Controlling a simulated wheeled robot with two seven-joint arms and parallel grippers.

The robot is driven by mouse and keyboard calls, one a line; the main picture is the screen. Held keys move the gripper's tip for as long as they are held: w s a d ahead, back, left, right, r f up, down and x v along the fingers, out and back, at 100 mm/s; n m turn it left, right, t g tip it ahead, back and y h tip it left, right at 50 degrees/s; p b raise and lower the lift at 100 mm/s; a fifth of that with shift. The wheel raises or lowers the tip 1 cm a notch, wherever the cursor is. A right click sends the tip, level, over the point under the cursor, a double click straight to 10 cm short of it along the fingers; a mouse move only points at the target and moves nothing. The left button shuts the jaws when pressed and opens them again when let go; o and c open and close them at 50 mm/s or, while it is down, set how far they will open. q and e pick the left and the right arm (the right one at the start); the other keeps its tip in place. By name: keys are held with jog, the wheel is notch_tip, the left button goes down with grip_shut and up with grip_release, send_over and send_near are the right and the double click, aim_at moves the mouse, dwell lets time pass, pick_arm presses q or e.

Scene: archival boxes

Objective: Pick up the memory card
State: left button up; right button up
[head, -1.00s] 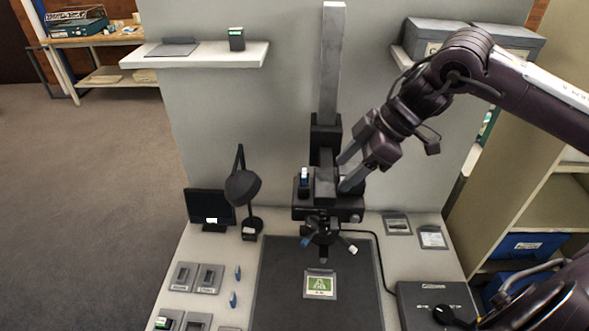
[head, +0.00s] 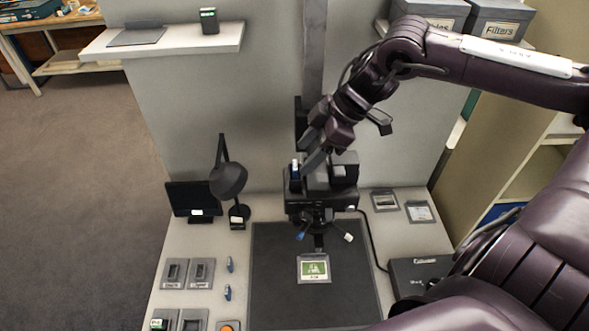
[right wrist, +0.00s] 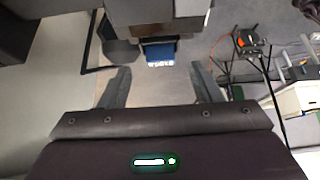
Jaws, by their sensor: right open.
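The memory card (head: 295,170) is small and blue with a pale end. It stands in the dark camera head of the copy stand (head: 320,200), at its upper left. In the right wrist view the blue card (right wrist: 159,52) juts from a dark block, its white end toward me. My right gripper (head: 311,158) is beside the card, above the camera head. In the right wrist view its two fingers (right wrist: 160,84) are apart with nothing between them; the card is ahead of the gap, apparently not touched. My left gripper is out of view.
The stand's column (head: 313,60) rises close behind the gripper. A desk lamp (head: 229,180) and a small monitor (head: 194,200) are to the left. A dark mat (head: 270,290) holds a green-pictured slide (head: 314,268). A shelf (head: 190,40) is at upper left; grey boxes (head: 497,22) are upper right.

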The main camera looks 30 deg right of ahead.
aim_at(295, 165)
jog(key=shift+x, duration=1.25)
jog(key=shift+w+a+f+p, duration=0.1)
jog(key=shift+a+f+p, duration=0.1)
jog(key=shift+f+p, duration=0.15)
jog(key=c, duration=1.1)
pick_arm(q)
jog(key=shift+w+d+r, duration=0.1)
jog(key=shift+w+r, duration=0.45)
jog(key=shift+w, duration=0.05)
pick_arm(e)
jog(key=shift+o, duration=0.2)
